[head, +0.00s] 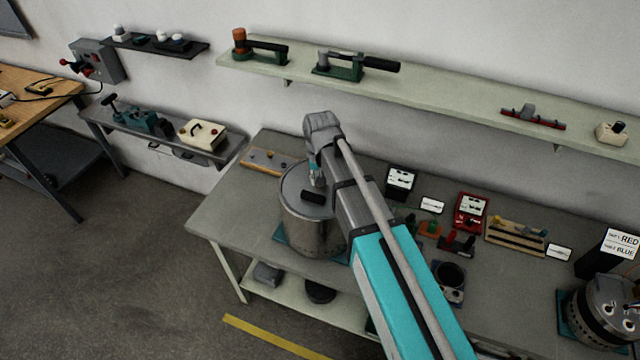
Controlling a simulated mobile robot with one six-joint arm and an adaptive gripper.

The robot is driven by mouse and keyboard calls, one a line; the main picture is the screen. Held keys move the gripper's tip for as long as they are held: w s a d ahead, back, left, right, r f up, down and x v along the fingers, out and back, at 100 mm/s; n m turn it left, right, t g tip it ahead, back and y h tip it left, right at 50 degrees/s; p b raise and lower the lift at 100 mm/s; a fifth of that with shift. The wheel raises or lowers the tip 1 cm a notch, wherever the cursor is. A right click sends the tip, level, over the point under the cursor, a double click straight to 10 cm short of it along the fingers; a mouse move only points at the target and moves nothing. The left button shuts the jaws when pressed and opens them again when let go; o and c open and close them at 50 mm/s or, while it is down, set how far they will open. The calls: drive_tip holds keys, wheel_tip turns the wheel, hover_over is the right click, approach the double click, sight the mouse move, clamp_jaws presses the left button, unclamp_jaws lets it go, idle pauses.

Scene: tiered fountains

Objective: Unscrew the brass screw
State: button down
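I cannot make out a brass screw for certain. A round metal drum (308,232) stands at the left part of the grey workbench. Its flat lid carries a dark block (313,197); any other small parts on the lid are too small or hidden by my arm. My gripper (317,182) points down at the drum's lid, near the dark block. The fingers are small and partly covered by my wrist, so I cannot tell whether they are open or touch anything.
A wooden strip with small knobs (266,160) lies behind the drum. Small meters (400,181) and red and green devices (458,243) stand right of my arm. A second drum (604,312) is at the far right. A wall shelf (440,88) runs behind.

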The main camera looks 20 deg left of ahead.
drive_tip(key=shift+n, duration=2.4)
drive_tip(key=shift+n, duration=2.6)
drive_tip(key=n, duration=0.2)
drive_tip(key=shift+n, duration=0.3)
drive_tip(key=c, duration=0.7)
unclamp_jaws()
